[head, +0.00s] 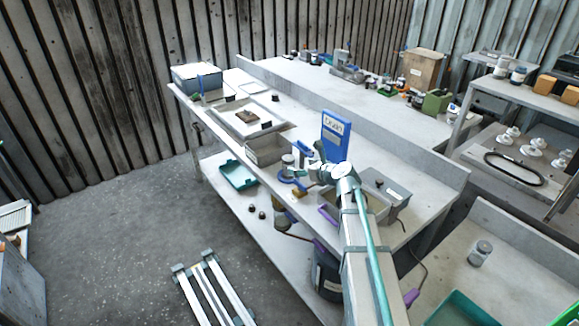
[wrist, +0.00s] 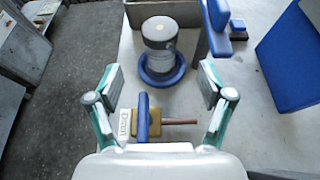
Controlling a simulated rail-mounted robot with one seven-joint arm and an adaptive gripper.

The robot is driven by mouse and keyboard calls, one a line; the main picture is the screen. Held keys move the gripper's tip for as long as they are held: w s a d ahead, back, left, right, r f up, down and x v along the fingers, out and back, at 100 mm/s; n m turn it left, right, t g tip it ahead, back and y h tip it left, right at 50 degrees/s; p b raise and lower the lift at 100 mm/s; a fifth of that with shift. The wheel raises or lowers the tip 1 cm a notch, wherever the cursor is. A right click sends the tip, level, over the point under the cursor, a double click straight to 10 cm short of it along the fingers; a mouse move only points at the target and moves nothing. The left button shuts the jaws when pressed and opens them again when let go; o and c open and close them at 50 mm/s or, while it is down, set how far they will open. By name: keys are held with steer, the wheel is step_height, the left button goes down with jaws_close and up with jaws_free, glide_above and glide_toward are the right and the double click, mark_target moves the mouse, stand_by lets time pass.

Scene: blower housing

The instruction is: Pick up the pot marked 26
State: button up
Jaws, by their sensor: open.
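A grey cylindrical pot (wrist: 160,35) with a darker band stands upright on a round blue base (wrist: 163,76) in the wrist view. It also shows in the head view (head: 287,161), small, on the bench just left of my arm's end. I cannot read a number on it. My gripper (wrist: 160,84) is open, its two green-and-grey fingers spread wide with nothing gripped. The pot lies ahead of the fingertips, roughly centred between them. Another grey pot (head: 480,253) stands on the lower right table; its marking is unreadable too.
A brass valve with a blue handle (wrist: 142,118) and a copper pipe lies nearer me, between the fingers. A blue upright part (wrist: 217,28) stands close right of the pot, and a blue sign (head: 336,135) further right. A grey bin (head: 268,152) sits behind the pot.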

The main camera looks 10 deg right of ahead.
mark_target(293, 164)
steer(key=p+x, duration=0.1)
steer(key=x, duration=0.4)
steer(key=p+x, duration=0.1)
steer(key=x, duration=0.3)
steer(key=shift+w+f+p, duration=0.25)
steer(key=shift+f+p, duration=0.1)
steer(key=shift+p, duration=0.05)
steer(key=c, duration=1.3)
steer(key=shift+c, duration=0.9)
steer(key=shift+r, duration=0.1)
